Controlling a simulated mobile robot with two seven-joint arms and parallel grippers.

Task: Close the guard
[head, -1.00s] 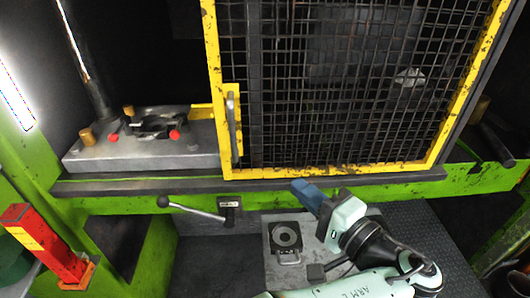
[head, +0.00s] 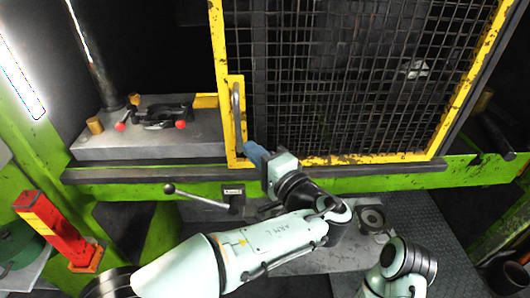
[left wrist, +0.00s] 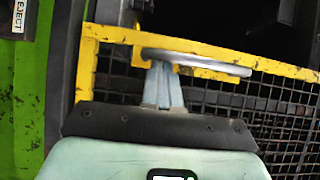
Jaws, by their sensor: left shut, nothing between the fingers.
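The guard (head: 330,158) is a yellow-framed black mesh panel over the middle and right of the press opening; the left part of the opening is uncovered. A grey bar handle (head: 237,112) stands upright on its left frame edge. My left gripper (head: 256,155) is shut and empty, just right of the handle's lower end, in front of the guard's lower left corner. In the left wrist view, the shut fingers (left wrist: 163,88) point at the handle (left wrist: 195,60), and their tips appear at its edge. I cannot tell whether they touch. My right gripper is not in view.
A grey die bed (head: 150,146) with red-tipped clamps lies in the uncovered part. Below the green beam a ball-ended lever (head: 195,198) sticks out to the left. A red and yellow post (head: 55,232) stands at the lower left.

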